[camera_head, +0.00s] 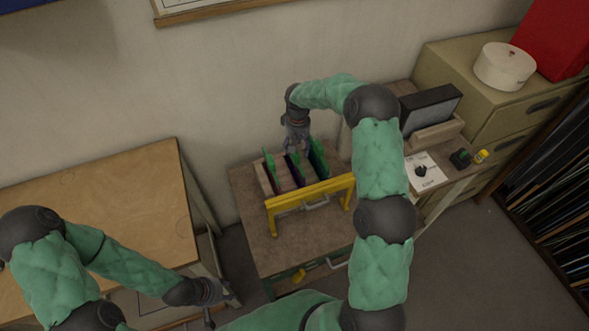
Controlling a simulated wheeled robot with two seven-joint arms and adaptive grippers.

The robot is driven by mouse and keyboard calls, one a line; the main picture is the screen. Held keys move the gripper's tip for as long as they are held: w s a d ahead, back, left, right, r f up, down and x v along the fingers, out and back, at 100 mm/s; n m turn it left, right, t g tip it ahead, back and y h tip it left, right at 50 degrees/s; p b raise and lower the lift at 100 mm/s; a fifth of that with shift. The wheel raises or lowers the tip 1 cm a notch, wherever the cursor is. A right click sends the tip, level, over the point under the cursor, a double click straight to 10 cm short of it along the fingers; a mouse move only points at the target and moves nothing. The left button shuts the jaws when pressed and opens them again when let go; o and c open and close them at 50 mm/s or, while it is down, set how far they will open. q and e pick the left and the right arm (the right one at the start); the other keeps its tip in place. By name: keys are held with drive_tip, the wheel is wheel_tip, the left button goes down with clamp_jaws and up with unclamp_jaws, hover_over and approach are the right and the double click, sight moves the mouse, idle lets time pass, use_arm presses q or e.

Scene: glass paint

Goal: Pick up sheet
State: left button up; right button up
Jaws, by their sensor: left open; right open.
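Several upright thin sheets with green and dark edges stand in a wooden rack (284,179) on the brown table; one green-edged sheet (319,160) is at its right end and another (269,172) at its left. My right gripper (297,153) is open, pointing down just above the far part of the rack, close to the middle sheet. I cannot tell whether it touches a sheet. My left gripper (226,292) is open and empty, low at the front left, away from the rack.
A yellow frame with a handle (312,193) stands in front of the rack. A wooden table (100,215) is at left. At right are a dark panel (430,108), a white sheet with small items (423,175), and a cabinet (470,85) bearing a round white box (504,66).

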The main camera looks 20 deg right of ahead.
drive_tip(key=shift+w+f, duration=0.15)
drive_tip(key=shift+f, duration=0.8)
drive_tip(key=b, duration=0.1)
hover_over(295, 169)
drive_tip(key=d, duration=0.1)
drive_tip(key=f, duration=0.3)
drive_tip(key=w+f, duration=0.1)
drive_tip(key=f, duration=0.1)
clamp_jaws()
drive_tip(key=shift+r, duration=0.1)
